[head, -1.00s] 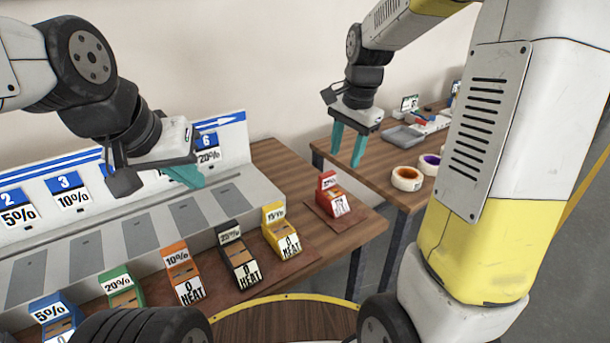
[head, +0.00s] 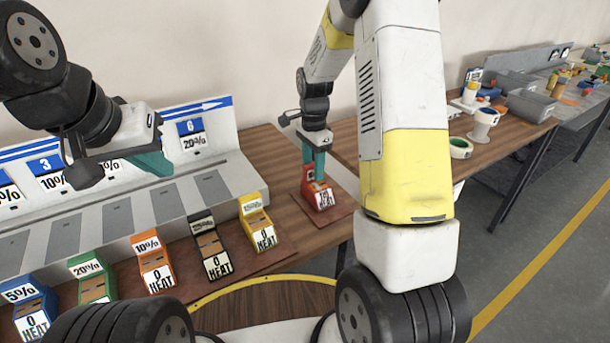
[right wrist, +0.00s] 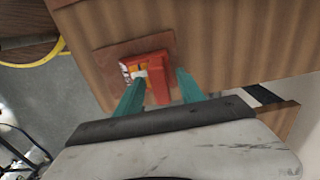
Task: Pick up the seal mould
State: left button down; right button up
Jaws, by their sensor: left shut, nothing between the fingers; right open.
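A red block (head: 319,198) with a white label stands upright on a reddish-brown mat (head: 338,215) near the table's right end; it looks like the seal mould, though its label is too small to read fully. My right gripper (head: 315,170) is open, pointing down over its top. In the right wrist view the red block (right wrist: 153,72) shows between the teal fingers (right wrist: 160,90), with a gap on the right finger's side; contact with the left finger cannot be told. My left gripper (head: 152,165) is shut and empty, above the grey slotted rack at left.
Yellow (head: 258,228), black (head: 212,250), orange (head: 154,268), green (head: 97,278) and blue (head: 28,308) blocks stand in a row before the grey rack (head: 180,200). A second table at right holds tape rolls (head: 461,147) and grey bins (head: 530,104).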

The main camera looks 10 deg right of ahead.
jog(key=shift+f, duration=0.35)
jog(key=shift+c, duration=0.4)
grip_shut()
dwell(0.9)
